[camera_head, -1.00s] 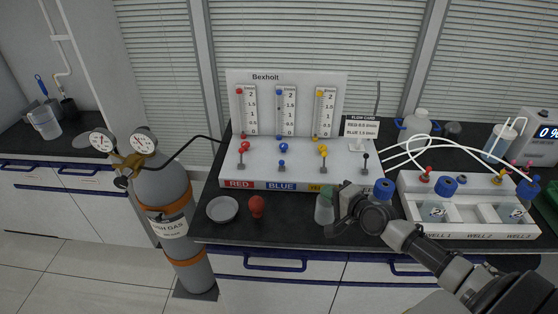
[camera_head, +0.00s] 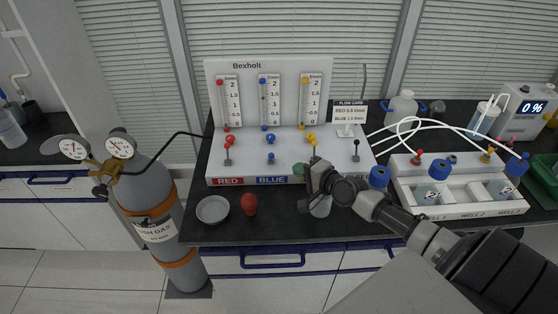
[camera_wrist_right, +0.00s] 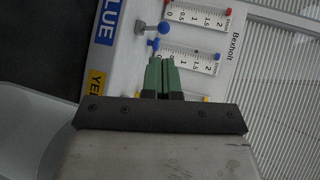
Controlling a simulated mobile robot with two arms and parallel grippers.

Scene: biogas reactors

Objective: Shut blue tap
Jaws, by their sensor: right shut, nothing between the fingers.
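The blue tap (camera_head: 270,156) is a small grey and blue fitting on the white panel's sloped deck, above the BLUE label (camera_head: 271,180). A round blue knob (camera_head: 270,138) sits just behind it. In the wrist view the blue tap (camera_wrist_right: 163,28) shows beyond the fingertips, its grey part towards the BLUE label (camera_wrist_right: 106,22). My right gripper (camera_head: 308,175) is shut and empty, with green fingers (camera_wrist_right: 161,75). It is in front of the panel, right of the BLUE label, apart from the blue tap. My left gripper is not in view.
Red (camera_head: 228,148) and yellow (camera_head: 312,140) fittings flank the blue one. A dish (camera_head: 213,209), a red ball-like object (camera_head: 249,204) and a bottle (camera_head: 320,206) stand at the bench front. A well tray (camera_head: 460,207) is at right, a gas cylinder (camera_head: 153,205) at left.

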